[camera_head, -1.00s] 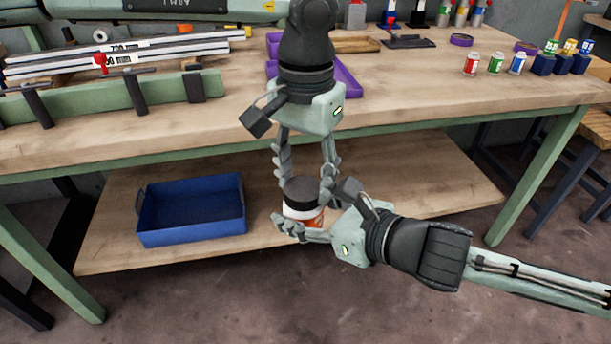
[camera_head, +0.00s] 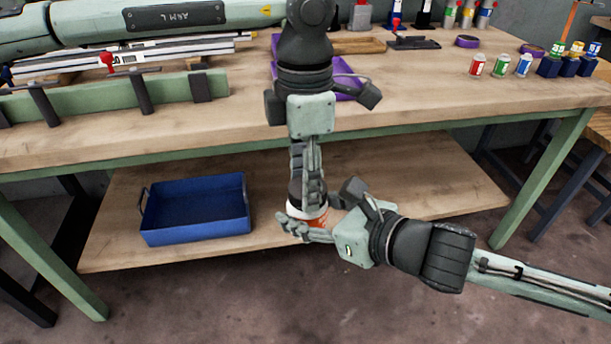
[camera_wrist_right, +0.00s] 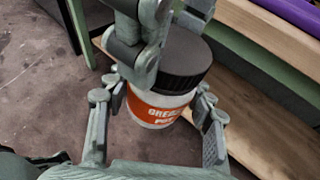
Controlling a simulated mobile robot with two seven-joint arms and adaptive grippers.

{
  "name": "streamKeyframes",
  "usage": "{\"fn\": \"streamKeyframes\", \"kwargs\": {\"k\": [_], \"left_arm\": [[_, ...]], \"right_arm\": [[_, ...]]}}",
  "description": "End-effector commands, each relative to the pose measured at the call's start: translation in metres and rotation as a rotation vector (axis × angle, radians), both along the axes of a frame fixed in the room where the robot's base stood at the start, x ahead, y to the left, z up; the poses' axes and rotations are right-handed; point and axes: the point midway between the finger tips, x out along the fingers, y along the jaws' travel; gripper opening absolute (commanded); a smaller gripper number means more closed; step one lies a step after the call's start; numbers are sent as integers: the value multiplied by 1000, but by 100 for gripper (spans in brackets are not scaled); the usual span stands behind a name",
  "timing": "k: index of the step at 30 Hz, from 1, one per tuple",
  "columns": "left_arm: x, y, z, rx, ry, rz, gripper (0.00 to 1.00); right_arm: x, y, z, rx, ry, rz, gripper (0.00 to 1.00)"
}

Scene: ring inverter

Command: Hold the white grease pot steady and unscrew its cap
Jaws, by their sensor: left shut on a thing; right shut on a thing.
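The white grease pot (camera_head: 320,218) with an orange label is upright below the bench's front edge. It also shows in the right wrist view (camera_wrist_right: 158,112). Its black cap (camera_wrist_right: 186,60) is on top, partly hidden by my left fingers in the head view (camera_head: 295,189). My left gripper (camera_head: 307,188) reaches down from above and is shut on the cap. My right gripper (camera_head: 307,213) comes from the right and is shut on the pot's body, one finger on each side. Whether the cap's thread is loose cannot be seen.
A blue tray (camera_head: 148,238) stands on the lower wooden shelf (camera_head: 420,187), left of the pot. The bench top (camera_head: 420,92) passes close behind my left wrist. A purple tray (camera_head: 345,76) and small cans (camera_head: 500,66) are on it. The floor in front is clear.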

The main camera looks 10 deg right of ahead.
Motion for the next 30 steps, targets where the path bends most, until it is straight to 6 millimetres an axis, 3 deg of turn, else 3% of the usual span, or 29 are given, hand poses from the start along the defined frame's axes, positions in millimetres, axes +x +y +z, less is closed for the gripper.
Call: {"fn": "streamKeyframes", "kwargs": {"k": [21, 27, 30], "left_arm": [[-4, -2, 1, 6, -8, 1790, 14], [-5, -3, 1, 11, -10, 2178, 14], [-5, -4, 1, 13, -11, 2272, 14]], "right_arm": [[-3, 3, 4, 7, -6, 10, 0], [-2, 2, 3, 5, -6, 8, 0], [-1, 2, 3, 4, -7, 6, 0]]}}
